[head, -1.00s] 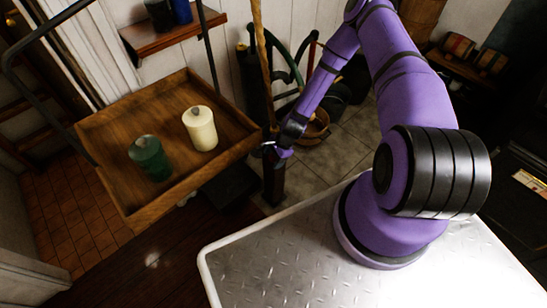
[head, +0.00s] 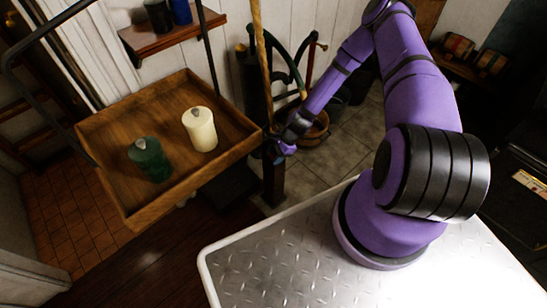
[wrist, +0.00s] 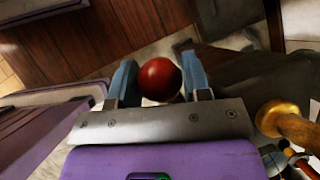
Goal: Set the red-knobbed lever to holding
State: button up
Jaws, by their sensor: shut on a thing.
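The red knob (wrist: 160,79) of the lever sits between the two blue fingers of my gripper (wrist: 159,66) in the wrist view. The fingers are shut on it from both sides. In the head view my gripper (head: 281,152) is low at the end of the purple arm, just right of the wooden tray's corner and beside a dark post. The knob itself cannot be made out there, and the lever's shaft and its position marks are not clear in either view.
A brass knob (wrist: 281,117) is close on the right in the wrist view. A wooden bucket (head: 314,130) stands on the tiles behind my gripper.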

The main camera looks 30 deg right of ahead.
jog(key=d+r+y, duration=0.2)
jog(key=y, duration=0.1)
jog(key=shift+w+r+g, duration=0.2)
jog(key=shift+w+g, duration=0.1)
jog(key=shift+w, duration=0.05)
jog(key=y, duration=0.1)
jog(key=d+r+y, duration=0.1)
jog(key=d+y, duration=0.1)
jog(key=shift+w+r+m+g, duration=0.15)
jog(key=shift+w+m+g, duration=0.15)
jog(key=shift+m, duration=0.1)
jog(key=y, duration=0.1)
jog(key=d+y, duration=0.1)
jog(key=d+r+y, duration=0.1)
jog(key=shift+w+d, duration=0.25)
jog(key=shift+w, duration=0.05)
jog(key=shift+w+d+r+m+g+y, duration=0.15)
jog(key=shift+d+m+g+y, duration=0.1)
jog(key=shift+d+y, duration=0.4)
jog(key=shift+w+d+m+g+y, duration=0.2)
jog(key=shift+d+y, duration=0.25)
jog(key=shift+y, duration=0.3)
jog(key=o, duration=1.3)
